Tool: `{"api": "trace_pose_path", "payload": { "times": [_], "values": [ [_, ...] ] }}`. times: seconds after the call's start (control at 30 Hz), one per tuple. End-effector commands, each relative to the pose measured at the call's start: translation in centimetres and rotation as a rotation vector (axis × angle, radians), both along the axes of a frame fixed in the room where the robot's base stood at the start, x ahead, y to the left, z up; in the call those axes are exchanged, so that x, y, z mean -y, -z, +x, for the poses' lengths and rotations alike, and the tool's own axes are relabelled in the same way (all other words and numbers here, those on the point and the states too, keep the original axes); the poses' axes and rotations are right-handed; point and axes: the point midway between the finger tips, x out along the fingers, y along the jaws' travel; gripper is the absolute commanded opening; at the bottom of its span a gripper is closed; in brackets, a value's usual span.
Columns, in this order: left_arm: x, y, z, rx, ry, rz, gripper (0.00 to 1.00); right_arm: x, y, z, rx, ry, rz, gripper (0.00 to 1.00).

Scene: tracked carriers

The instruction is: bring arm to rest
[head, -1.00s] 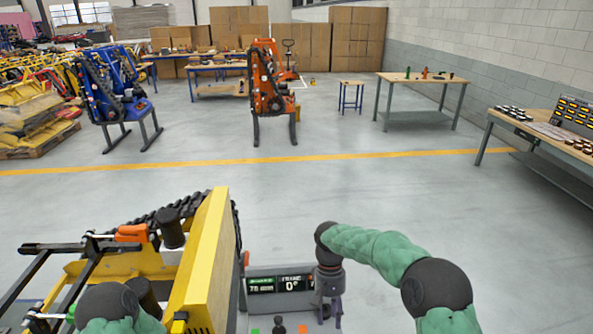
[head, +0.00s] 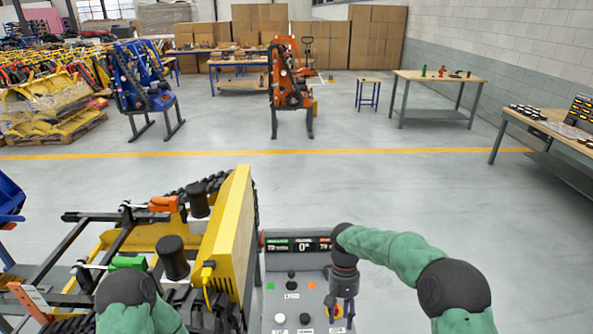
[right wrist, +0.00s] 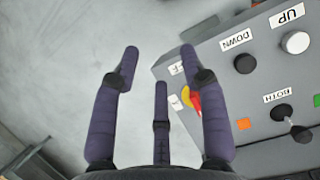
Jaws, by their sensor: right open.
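My right arm's green forearm (head: 400,257) reaches in from the right. Its dark gripper (head: 343,312) points down over the right side of the grey control panel (head: 275,310). In the right wrist view the three fingers of this gripper (right wrist: 160,68) are spread with nothing between them. A red handle on a yellow disc (right wrist: 194,101) is close beside the right finger in that picture; whether they touch is unclear. My left arm's green link (head: 140,317) shows at the lower left, but its gripper is not visible.
A yellow tracked carrier (head: 233,225) with black rollers stands left of the panel. Open grey floor lies beyond; a workbench (head: 550,130) stands at right.

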Motion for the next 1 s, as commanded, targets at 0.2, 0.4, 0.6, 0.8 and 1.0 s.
{"api": "trace_pose_path", "payload": {
  "times": [0.2,0.4,0.6,0.8,1.0],
  "values": [
    [0.0,0.0,0.1,0.003,-0.001,0.001,0.40,-0.2,3.3,-0.7,0.011,0.007,0.041,0.44],
    [0.0,0.0,0.1,0.001,0.000,0.000,0.40,-0.5,7.3,-1.9,0.031,0.023,0.094,0.44],
    [0.0,0.0,0.1,0.002,-0.001,0.000,0.40,-1.0,12.2,-4.1,0.061,0.057,0.163,0.44],
    [0.0,0.0,0.1,0.002,-0.001,0.000,0.40,-1.6,18.5,-8.7,0.113,0.131,0.246,0.44],
    [0.0,0.0,0.1,0.002,-0.001,0.000,0.40,-1.9,23.2,-14.5,0.187,0.235,0.298,0.44]
  ]
}}
